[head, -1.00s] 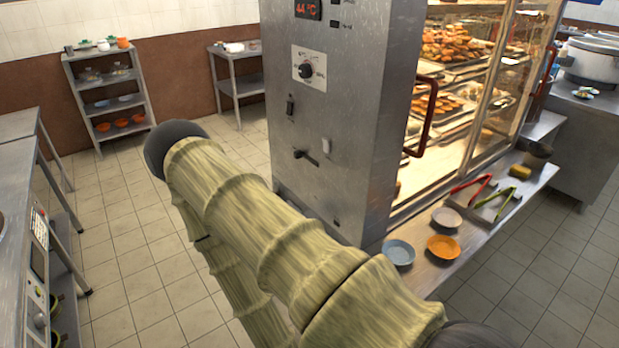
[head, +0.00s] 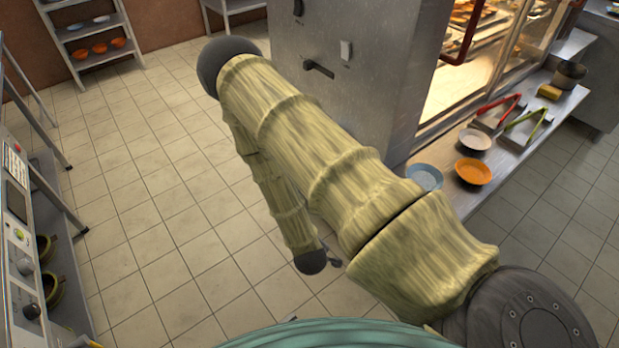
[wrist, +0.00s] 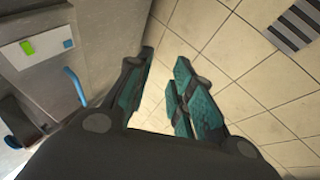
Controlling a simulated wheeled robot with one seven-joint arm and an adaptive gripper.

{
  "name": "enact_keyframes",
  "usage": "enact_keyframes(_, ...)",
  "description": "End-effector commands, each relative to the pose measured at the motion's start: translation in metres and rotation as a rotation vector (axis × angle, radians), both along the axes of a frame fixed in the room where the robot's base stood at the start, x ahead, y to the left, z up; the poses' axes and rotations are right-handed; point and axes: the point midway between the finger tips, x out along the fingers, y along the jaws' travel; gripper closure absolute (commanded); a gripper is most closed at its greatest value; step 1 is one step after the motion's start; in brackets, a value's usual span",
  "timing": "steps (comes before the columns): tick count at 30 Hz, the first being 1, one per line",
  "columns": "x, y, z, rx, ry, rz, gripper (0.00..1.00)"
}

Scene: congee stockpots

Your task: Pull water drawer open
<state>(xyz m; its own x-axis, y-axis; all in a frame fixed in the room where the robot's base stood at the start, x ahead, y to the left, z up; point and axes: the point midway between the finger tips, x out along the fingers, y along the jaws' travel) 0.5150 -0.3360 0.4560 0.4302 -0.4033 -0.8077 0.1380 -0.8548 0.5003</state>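My gripper (wrist: 164,58) shows in the wrist view with its two teal-padded fingers apart and nothing between them. Pale floor tiles show through the gap. To its left is a grey metal face with a white panel (wrist: 46,43) bearing a green patch. A blue bar (wrist: 74,85), perhaps a handle, lies below that panel, apart from the fingers. I cannot tell for sure which part is the water drawer. In the head view the metal warming cabinet (head: 372,95) stands behind my arm, which hides its lower part. My gripper cannot be made out there.
A shelf with bowls (head: 405,182), (head: 473,171) and tongs (head: 525,120) runs along the cabinet's glass side. A counter with controls (head: 18,215) stands at the left edge. Tiled floor between is clear. A floor grate (wrist: 297,24) shows in the wrist view.

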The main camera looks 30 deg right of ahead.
Motion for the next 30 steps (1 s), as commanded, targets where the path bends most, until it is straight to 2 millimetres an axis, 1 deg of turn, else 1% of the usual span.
enact_keyframes(1,0.022,-0.009,-0.020,-0.061,-0.035,0.021,0.77)
enact_keyframes(3,0.050,-0.023,-0.028,-0.150,-0.076,0.048,0.77)
enact_keyframes(9,0.122,-0.055,-0.041,-0.418,-0.165,0.099,0.77)
enact_keyframes(15,0.182,-0.076,-0.043,-0.688,-0.216,0.105,0.77)
enact_keyframes(18,0.208,-0.081,-0.042,-0.819,-0.226,0.091,0.77)
enact_keyframes(22,0.235,-0.084,-0.038,-0.977,-0.221,0.057,0.77)
enact_keyframes(27,0.258,-0.083,-0.031,-1.130,-0.194,0.000,0.77)
enact_keyframes(30,0.265,-0.082,-0.027,-1.183,-0.177,-0.027,0.77)
